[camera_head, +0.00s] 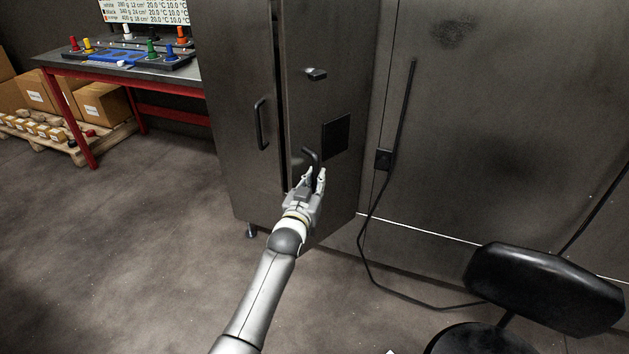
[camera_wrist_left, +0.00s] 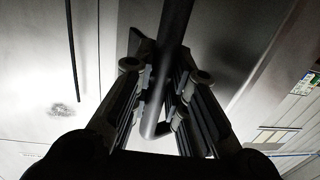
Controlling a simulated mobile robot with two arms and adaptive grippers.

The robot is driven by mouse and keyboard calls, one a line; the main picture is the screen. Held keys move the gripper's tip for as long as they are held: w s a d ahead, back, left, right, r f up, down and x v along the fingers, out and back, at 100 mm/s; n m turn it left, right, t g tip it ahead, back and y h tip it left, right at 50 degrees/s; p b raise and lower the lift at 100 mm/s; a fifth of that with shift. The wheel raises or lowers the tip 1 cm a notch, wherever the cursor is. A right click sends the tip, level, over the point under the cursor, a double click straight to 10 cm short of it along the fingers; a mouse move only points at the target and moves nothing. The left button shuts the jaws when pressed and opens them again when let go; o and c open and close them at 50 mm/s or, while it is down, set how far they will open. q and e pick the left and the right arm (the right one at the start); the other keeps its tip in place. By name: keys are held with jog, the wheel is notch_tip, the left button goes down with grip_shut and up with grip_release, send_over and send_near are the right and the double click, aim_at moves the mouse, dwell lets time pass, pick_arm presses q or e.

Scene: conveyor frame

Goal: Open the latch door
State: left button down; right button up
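The latch door (camera_head: 310,110) is a tall dark metal panel on the cabinet. A dark vertical gap runs along its left edge. My left gripper (camera_head: 316,180) is at the lower handle. In the left wrist view, the round handle bar (camera_wrist_left: 174,25) runs between the two fingers of the left gripper (camera_wrist_left: 163,88), which are closed in around it. The handle's lower end is partly hidden by the fingers.
The neighbouring cabinet panel has a vertical handle (camera_head: 260,123). A black chair (camera_head: 545,285) stands at the lower right, with a cable (camera_head: 368,265) hanging behind it. A red-framed table (camera_head: 120,68) and boxes (camera_head: 100,102) are at the left.

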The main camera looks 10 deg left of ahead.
pick_arm(q)
jog(key=c, duration=1.4)
grip_release()
jog(key=shift+w+d+r, duration=0.1)
jog(key=shift+w+d, duration=0.05)
jog(key=shift+d, duration=0.1)
jog(key=shift+a, duration=0.1)
jog(key=shift+s+a, duration=0.1)
jog(key=shift+s, duration=0.45)
jog(key=s, duration=0.7)
jog(key=s+a, duration=0.1)
jog(key=s, duration=0.3)
jog(key=shift+c, duration=0.2)
